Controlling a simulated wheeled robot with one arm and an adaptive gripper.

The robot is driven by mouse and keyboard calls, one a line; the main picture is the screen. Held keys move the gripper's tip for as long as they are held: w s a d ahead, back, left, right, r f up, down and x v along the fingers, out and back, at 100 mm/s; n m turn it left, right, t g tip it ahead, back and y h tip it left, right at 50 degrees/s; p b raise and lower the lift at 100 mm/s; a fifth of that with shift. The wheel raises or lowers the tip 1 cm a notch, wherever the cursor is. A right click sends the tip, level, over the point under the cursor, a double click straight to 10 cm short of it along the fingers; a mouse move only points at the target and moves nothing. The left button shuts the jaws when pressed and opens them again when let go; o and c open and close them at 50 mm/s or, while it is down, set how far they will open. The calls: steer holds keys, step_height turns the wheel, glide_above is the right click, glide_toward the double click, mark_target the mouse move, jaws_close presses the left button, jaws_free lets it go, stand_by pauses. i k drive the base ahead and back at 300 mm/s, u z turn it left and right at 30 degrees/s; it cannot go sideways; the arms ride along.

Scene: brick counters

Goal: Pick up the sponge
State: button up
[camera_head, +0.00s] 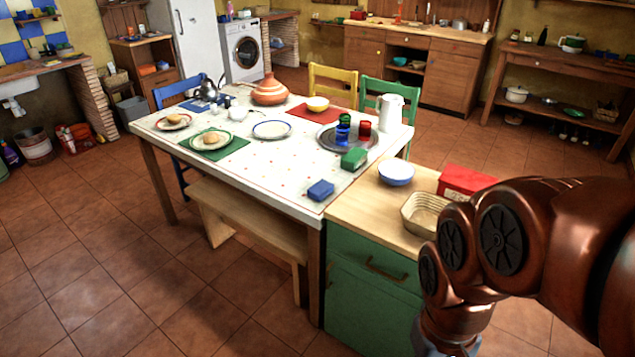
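A small blue block (320,190) that looks like a sponge lies on the near right corner of the white table (246,172), close to the edge. My copper-coloured arm fills the lower right and bends down past the bottom edge, to the right of both blocks. The gripper itself is out of frame.
The green cabinet (370,278) abuts the table and bears a blue-white bowl (396,172), a red box (466,180) and a basket (424,213). A tray (330,143) with coloured glasses stands behind the green block.

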mark_target(320, 189)
steer(key=u, duration=0.75)
steer(key=i, duration=1.15)
steer(key=u, duration=0.3)
